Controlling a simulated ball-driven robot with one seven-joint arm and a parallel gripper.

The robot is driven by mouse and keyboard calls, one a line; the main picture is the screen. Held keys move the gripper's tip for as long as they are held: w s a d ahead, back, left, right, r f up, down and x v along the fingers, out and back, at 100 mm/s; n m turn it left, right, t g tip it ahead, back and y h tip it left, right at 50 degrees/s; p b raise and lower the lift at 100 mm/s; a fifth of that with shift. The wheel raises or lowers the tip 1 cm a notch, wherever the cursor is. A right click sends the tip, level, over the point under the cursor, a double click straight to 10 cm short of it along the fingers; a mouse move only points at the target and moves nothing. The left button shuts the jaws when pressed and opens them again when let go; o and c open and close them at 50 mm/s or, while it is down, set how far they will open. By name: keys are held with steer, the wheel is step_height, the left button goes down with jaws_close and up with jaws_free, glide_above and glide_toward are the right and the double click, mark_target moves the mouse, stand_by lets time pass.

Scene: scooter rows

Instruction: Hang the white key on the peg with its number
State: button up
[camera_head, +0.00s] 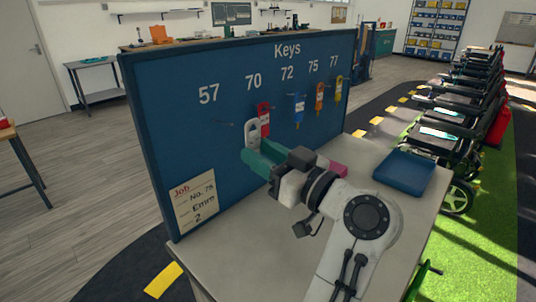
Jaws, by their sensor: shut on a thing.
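The white key (252,133) is a pale grey-white tag with a hole near its top, held upright. My gripper (256,155), with teal fingers, is shut on its lower part in front of the blue key board (165,135). The board has numbers 57, 70, 72, 75 and 77. A bare peg (225,123) sticks out below 57, left of the white key. A red key (264,117), a blue key (298,109), an orange key (319,97) and a yellow key (338,88) hang to the right. I cannot read a number on the white key.
A job card (196,203) is on the board's lower left. The grey table (377,149) below bears a blue tray (403,171) at right and a pink object (334,169) partly behind my arm. Scooters (455,140) stand in a row on the right.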

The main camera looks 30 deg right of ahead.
steer(key=shift+w+a+f, duration=0.3)
steer(key=shift+w+a, duration=0.15)
steer(key=shift+w, duration=0.95)
steer(key=shift+w+a+f, duration=0.25)
steer(key=shift+w+a, duration=0.25)
steer(key=shift+w, duration=0.9)
steer(key=shift+w+a+f, duration=0.3)
steer(key=shift+w+a, duration=0.15)
steer(key=shift+w, duration=0.95)
steer(key=o, duration=1.1)
steer(key=shift+f, duration=0.1)
steer(key=b+v, duration=0.2)
steer(key=v, duration=0.8)
steer(key=shift+s, duration=0.4)
steer(key=shift+d, duration=0.15)
